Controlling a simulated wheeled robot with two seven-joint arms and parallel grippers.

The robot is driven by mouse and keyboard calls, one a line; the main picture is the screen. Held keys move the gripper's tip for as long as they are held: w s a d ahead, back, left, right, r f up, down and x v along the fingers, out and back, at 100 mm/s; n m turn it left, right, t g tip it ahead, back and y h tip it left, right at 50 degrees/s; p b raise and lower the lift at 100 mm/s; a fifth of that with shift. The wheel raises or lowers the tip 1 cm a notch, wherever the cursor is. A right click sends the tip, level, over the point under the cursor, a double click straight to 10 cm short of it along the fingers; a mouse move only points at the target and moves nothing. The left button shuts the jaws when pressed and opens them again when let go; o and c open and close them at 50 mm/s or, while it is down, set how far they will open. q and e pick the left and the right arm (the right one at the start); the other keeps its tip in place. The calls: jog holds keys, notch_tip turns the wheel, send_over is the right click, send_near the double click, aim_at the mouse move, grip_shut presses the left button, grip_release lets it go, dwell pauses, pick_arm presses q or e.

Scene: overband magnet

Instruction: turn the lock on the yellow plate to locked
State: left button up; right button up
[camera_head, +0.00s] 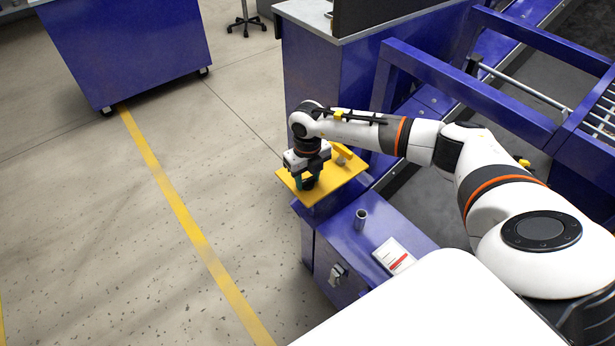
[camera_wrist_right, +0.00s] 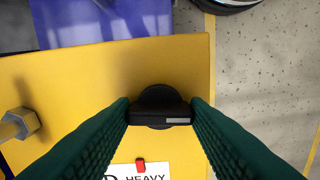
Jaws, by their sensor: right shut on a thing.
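The yellow plate (camera_head: 340,178) lies on top of a blue cabinet in the head view, and it fills much of the right wrist view (camera_wrist_right: 80,85). The lock (camera_wrist_right: 158,112) is a black round knob with a raised black bar and a pale mark at the bar's right end. My right gripper (camera_wrist_right: 160,112) is shut on the bar, one green finger on each side. In the head view my right gripper (camera_head: 306,184) points down at the plate and hides most of the lock. A small red mark (camera_wrist_right: 140,166) shows below the lock on a white label. My left gripper is not in view.
A yellow handle-like part (camera_head: 342,152) and a hex bolt (camera_wrist_right: 18,124) stand on the plate. A grey cylinder (camera_head: 361,218) and a red-and-white card (camera_head: 394,255) are on the blue cabinet (camera_head: 350,240). A blue conveyor frame (camera_head: 470,90) runs behind my arm. Open floor lies left.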

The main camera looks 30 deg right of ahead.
aim_at(307, 179)
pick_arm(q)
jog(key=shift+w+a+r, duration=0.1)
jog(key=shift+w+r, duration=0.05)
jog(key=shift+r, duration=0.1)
pick_arm(e)
jog(key=shift+n, duration=0.5)
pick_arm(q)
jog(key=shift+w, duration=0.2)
pick_arm(e)
jog(key=shift+r, duration=0.1)
jog(key=o, duration=1)
jog(key=shift+r, duration=0.25)
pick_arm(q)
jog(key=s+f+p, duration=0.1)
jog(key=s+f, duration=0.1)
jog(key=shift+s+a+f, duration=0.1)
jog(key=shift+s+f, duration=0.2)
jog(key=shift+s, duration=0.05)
pick_arm(e)
notch_tip(307, 179, up, 12)
jog(key=shift+f, duration=0.25)
